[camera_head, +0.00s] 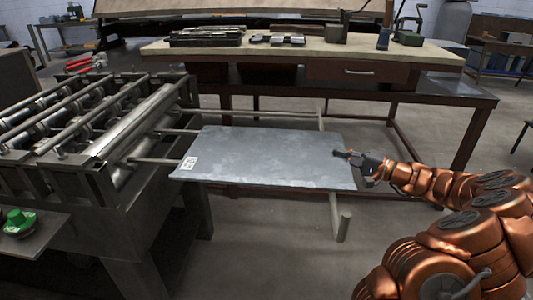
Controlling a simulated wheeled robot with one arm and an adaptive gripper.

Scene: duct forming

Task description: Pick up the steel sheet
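The steel sheet (262,157) is a flat grey rectangle with a small white label at its left corner. It lies level on the support bars that stick out from the roll machine, in the middle of the view. My gripper (343,154) is at the sheet's right edge, coming in from the right on my copper-coloured arm. Its fingertips point left and appear close to the sheet's right end. The gripper is small and dark here, so I cannot tell whether its fingers are apart or touch the sheet.
A workbench (300,52) with tools stands behind the sheet. A support bar end (343,226) sticks out in front. The floor (270,255) in front is clear.

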